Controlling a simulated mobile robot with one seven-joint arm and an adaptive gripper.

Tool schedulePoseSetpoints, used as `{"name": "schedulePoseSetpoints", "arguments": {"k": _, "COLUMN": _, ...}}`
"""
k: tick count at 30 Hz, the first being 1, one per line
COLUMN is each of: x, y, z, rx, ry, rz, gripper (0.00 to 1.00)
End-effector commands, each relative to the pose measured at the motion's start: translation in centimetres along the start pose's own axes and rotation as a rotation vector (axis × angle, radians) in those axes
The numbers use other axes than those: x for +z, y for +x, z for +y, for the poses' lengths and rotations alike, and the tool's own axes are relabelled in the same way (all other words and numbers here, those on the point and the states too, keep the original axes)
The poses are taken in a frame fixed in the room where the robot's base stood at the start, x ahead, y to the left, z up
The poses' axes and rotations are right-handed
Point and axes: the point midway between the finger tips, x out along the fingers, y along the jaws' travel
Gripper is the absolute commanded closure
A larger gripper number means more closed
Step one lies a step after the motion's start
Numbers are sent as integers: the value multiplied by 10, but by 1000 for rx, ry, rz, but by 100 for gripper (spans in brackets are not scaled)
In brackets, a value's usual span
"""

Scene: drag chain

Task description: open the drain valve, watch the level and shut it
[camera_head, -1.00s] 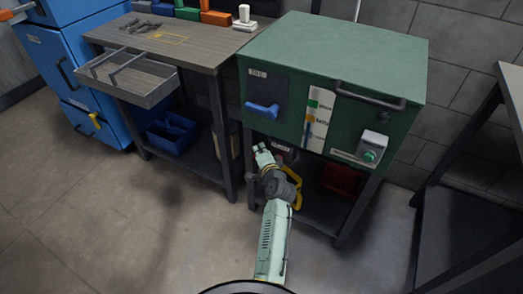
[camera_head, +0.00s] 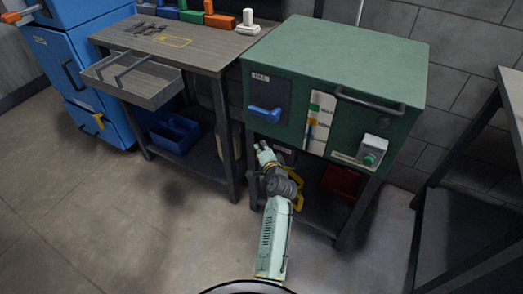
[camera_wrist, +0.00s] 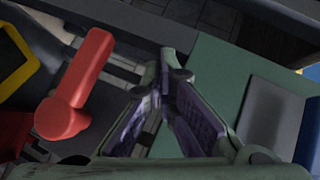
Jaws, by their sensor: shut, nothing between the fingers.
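A green cabinet (camera_head: 330,62) stands at centre right. Its front carries a blue lever (camera_head: 265,114) and a white gauge plate (camera_head: 318,122) with green, orange and blue marks; I cannot read a level on it. My gripper (camera_head: 263,150) is just below the cabinet's front edge, below the blue lever. In the wrist view my gripper (camera_wrist: 168,65) is shut and empty. A red lever handle (camera_wrist: 85,75) lies to the left of the fingers, apart from them. It is not clear in the head view, and I cannot tell whether it is the drain valve.
A yellow part (camera_wrist: 15,55) shows left in the wrist view. A grey box with a green knob (camera_head: 372,150) and a dark handle bar (camera_head: 368,101) stick out of the cabinet front. A red bin (camera_head: 342,181) is below. A workbench (camera_head: 205,48) with an open drawer stands left.

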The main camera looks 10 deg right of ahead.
Motion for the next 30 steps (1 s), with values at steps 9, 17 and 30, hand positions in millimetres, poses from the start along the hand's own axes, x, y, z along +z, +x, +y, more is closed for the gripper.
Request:
{"name": "schedulePoseSetpoints", "arguments": {"k": 9, "x": 12, "y": -41, "z": -52, "rx": -3, "ry": -3, "rz": 0, "gripper": 100}}
{"name": "schedulePoseSetpoints", "arguments": {"k": 17, "x": 23, "y": -66, "z": -76, "rx": -1, "ry": -2, "rz": 0, "gripper": 100}}
{"name": "schedulePoseSetpoints", "arguments": {"k": 30, "x": 24, "y": -70, "z": -80, "rx": 0, "ry": 0, "rz": 0, "gripper": 100}}
